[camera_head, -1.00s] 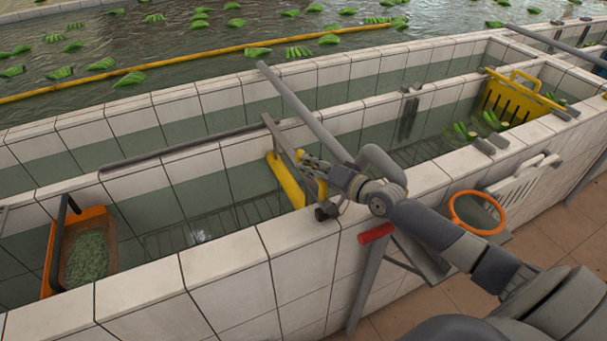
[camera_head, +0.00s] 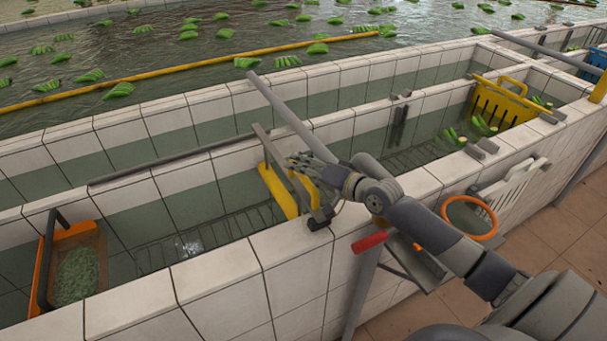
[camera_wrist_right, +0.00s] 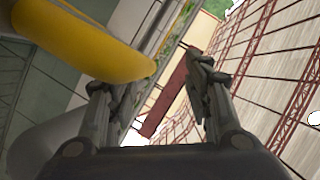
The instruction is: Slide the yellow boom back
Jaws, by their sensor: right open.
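A short yellow boom (camera_head: 277,190) lies across the near trough, between its tiled walls. A curved yellow piece (camera_head: 305,190) beside the near wall seems to be its near end; the joint is not clear. My right gripper (camera_head: 301,164) is just above this near end, over the trough. In the right wrist view my right gripper (camera_wrist_right: 154,80) has its fingers apart, with nothing between them. A rounded yellow end (camera_wrist_right: 85,45) fills the upper left there, beside the left finger; I cannot tell whether they touch. My left gripper is not in view.
An orange scoop (camera_head: 75,265) stands at the trough's left end. A yellow crate (camera_head: 503,103) sits at the right, near green bananas (camera_head: 482,125). An orange-rimmed ring (camera_head: 470,217) is outside the near wall. A long yellow pole (camera_head: 190,70) floats in the back pool.

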